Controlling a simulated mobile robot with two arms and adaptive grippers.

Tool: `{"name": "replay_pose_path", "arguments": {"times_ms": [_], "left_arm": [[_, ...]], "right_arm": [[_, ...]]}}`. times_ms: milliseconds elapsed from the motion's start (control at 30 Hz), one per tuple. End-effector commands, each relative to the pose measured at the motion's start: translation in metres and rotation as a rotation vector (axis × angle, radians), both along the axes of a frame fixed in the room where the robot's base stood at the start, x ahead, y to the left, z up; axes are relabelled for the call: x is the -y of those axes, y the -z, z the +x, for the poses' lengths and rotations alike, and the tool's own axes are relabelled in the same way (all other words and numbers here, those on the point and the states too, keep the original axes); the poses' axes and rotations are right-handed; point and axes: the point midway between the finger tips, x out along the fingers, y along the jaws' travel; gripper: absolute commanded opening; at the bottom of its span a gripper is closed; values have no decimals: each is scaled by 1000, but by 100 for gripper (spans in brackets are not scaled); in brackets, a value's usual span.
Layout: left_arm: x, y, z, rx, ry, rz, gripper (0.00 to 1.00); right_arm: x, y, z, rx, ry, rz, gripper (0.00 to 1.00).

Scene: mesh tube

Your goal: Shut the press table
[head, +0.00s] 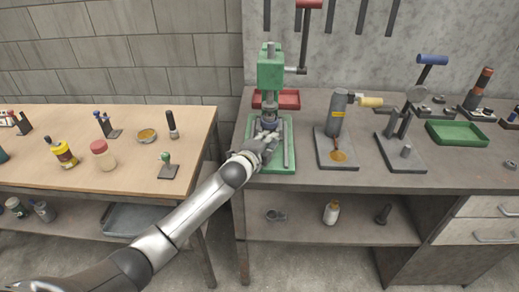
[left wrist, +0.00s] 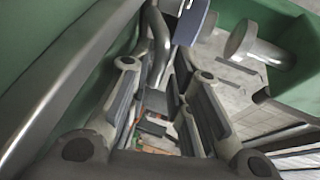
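The green press (head: 270,68) stands at the left end of the grey workbench, upright, with a red-topped lever (head: 308,5) raised at its right. Its green base (head: 284,169) has a grey rail on the right side. My left gripper (head: 266,139) is low over this base, below the press head, and hides its middle. In the left wrist view my left gripper (left wrist: 160,115) has its fingers apart, with nothing clearly held between them. A curved grey bar (left wrist: 157,45), a blue part (left wrist: 190,20) and a round grey knob (left wrist: 245,40) show close ahead. My right gripper is not in view.
A red tray (head: 276,99) lies behind the press. A grey tool with a yellow handle (head: 337,115), a blue-handled press (head: 402,140) and a green tray (head: 457,133) stand to the right. A wooden table (head: 130,170) with bottles is left, across a narrow gap.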

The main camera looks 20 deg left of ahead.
Motion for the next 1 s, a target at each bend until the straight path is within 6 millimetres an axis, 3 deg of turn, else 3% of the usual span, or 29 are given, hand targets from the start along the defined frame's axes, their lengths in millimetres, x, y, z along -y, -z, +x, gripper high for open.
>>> {"name": "replay_pose_path", "arguments": {"times_ms": [700, 1000], "left_arm": [[-12, -18, -96, -3, 0, 2, 19], [-14, -22, -110, -2, -2, 1, 19]], "right_arm": [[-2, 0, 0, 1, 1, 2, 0], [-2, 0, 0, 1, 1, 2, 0]]}}
